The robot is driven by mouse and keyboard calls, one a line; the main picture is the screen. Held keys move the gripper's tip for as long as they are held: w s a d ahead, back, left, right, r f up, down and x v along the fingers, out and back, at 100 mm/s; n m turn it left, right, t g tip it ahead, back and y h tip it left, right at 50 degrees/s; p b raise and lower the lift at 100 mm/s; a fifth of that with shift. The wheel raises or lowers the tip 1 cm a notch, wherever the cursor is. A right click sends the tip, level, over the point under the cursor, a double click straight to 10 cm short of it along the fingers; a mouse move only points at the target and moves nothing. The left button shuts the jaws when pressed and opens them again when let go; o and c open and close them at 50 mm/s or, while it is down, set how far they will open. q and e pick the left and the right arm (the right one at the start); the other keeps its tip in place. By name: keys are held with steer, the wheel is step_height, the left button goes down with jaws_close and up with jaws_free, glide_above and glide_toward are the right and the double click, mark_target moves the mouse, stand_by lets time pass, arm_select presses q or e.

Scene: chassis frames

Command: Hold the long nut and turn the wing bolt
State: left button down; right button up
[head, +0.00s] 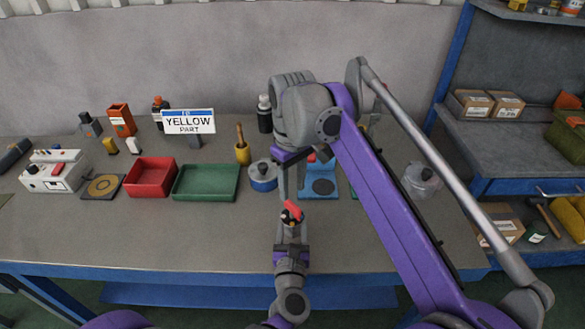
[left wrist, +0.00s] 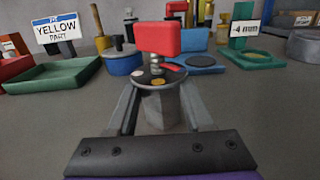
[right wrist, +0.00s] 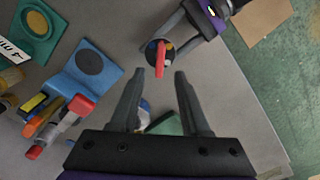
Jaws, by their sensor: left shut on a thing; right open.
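The long nut is a grey upright block (left wrist: 163,108) between the fingers of my left gripper (head: 291,232), which is shut on it above the table's front. A dark round head with small coloured dots (left wrist: 155,78) sits on top of the nut. The wing bolt's red wing (left wrist: 158,40) stands upright over it; it also shows in the head view (head: 293,211) and the right wrist view (right wrist: 160,58). My right gripper (right wrist: 160,73) is open, its fingertips pointing towards the red wing, which appears between them in the picture. I cannot tell the remaining gap.
A sign reading "YELLOW PART" (head: 188,121) stands behind a red tray (head: 150,177) and a green tray (head: 206,182). A blue pot (head: 263,177) and a blue pad (right wrist: 85,68) lie beyond the grippers. The table's front is clear on the left.

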mark_target(293, 204)
step_height(293, 204, up, 6)
stand_by(0.4)
arm_select(q)
steer(key=shift+c, duration=1.1)
jaws_free()
